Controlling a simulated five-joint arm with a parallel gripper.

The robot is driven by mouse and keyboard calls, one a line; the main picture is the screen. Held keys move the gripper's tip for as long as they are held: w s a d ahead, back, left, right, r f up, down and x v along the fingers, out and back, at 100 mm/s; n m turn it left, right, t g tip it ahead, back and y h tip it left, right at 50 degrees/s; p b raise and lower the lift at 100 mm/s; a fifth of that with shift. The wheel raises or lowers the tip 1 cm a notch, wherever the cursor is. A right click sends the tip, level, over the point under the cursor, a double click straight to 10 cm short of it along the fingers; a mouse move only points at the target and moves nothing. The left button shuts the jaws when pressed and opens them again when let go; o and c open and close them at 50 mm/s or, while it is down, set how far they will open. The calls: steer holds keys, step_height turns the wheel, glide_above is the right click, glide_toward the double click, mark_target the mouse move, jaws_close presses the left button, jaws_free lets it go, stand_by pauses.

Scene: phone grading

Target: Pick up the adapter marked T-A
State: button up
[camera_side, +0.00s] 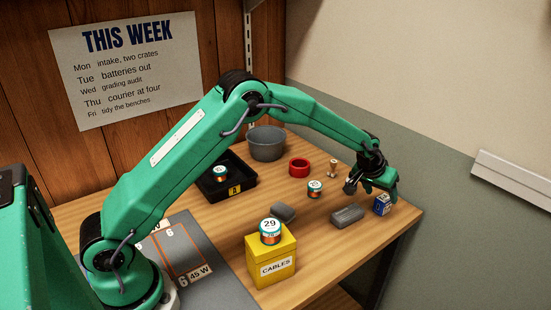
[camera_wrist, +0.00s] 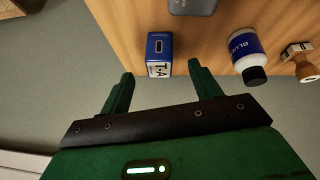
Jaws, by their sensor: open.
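The adapter marked T-A (camera_wrist: 159,47) is a small blue and white block with a port on its top. In the side view the blue adapter (camera_side: 383,205) stands near the right edge of the table. My gripper (camera_wrist: 158,77) is open and empty, with its two fingers pointing at the adapter from either side. The adapter lies just beyond the fingertips and roughly between their lines. In the side view my gripper (camera_side: 372,192) hangs above and slightly behind the adapter.
A grey block (camera_side: 347,215) lies left of the adapter. The wrist view shows a bottle labelled BLUE (camera_wrist: 246,53) and a wooden stamp (camera_wrist: 301,62) right of the adapter. A black tray (camera_side: 243,194), grey bucket (camera_side: 266,145) and red ring (camera_side: 299,167) stand further back.

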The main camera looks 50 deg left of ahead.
mark_target(382, 199)
steer(key=shift+x, duration=2.55)
steer(key=c, duration=1.2)
